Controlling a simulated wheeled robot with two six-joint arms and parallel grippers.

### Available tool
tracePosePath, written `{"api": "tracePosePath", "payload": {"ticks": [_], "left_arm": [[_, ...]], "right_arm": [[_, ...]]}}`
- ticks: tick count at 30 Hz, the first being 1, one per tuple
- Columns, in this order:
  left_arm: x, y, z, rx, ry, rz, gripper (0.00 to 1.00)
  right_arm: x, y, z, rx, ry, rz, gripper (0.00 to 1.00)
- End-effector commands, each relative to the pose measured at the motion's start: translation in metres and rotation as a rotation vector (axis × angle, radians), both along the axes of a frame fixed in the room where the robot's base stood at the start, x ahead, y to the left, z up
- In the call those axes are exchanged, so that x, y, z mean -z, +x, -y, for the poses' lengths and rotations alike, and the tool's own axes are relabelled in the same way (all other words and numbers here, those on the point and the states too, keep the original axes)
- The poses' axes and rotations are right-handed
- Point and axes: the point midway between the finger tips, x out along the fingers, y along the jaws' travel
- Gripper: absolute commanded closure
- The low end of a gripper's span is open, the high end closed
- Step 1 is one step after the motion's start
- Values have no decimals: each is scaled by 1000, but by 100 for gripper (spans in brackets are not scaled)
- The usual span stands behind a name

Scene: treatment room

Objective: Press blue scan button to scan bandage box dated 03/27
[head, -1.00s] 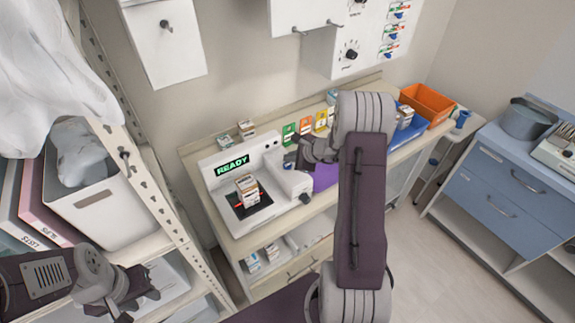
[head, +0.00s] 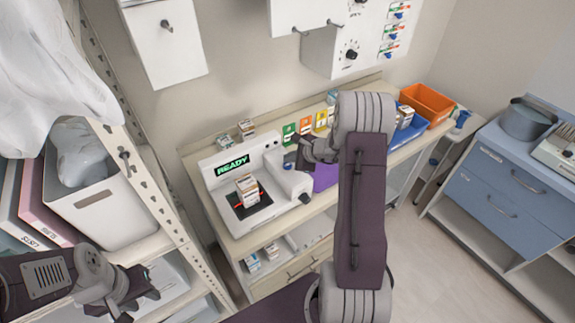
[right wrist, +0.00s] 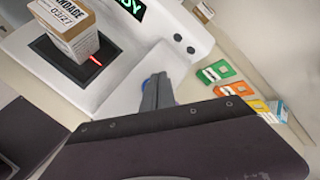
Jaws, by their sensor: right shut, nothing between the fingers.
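The bandage box (head: 247,188), white and tan, stands on the dark plate of the white scanner (head: 221,186). In the right wrist view the box (right wrist: 72,25) reads 03/27, with a red light mark on its lower side. The scanner display (head: 232,167) reads READY in green. My right gripper (right wrist: 158,88) is shut and empty, pointing down at the scanner's right part. A bit of the blue button (right wrist: 147,82) shows beside its fingertips; the fingers hide the rest, so I cannot tell contact. My left gripper (head: 136,300) is open and empty, low at the left.
An orange bin (head: 428,102) and blue tray (head: 408,135) are to the right. More boxes (head: 252,262) lie on the shelf below. A shelf rack (head: 135,170) stands at the left.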

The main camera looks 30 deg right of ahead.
Motion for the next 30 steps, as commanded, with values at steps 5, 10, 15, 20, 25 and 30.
{"api": "tracePosePath", "payload": {"ticks": [5, 10, 15, 20, 25, 30], "left_arm": [[7, 0, 0, 0, 0, 0, 64], [15, 0, 0, 0, 0, 0, 64], [13, 0, 0, 0, 0, 0, 64], [14, 0, 0, 0, 0, 0, 64], [15, 0, 0, 0, 0, 0, 64], [18, 0, 0, 0, 0, 0, 64]], "right_arm": [[5, 0, 0, -1, -1, 0, 100], [10, 0, 0, -1, -1, 0, 100], [8, 0, 0, 0, 0, 0, 100], [8, 0, 0, 0, 0, 0, 100], [10, 0, 0, 0, 0, 0, 100], [11, 0, 0, 0, 0, 0, 100]]}}
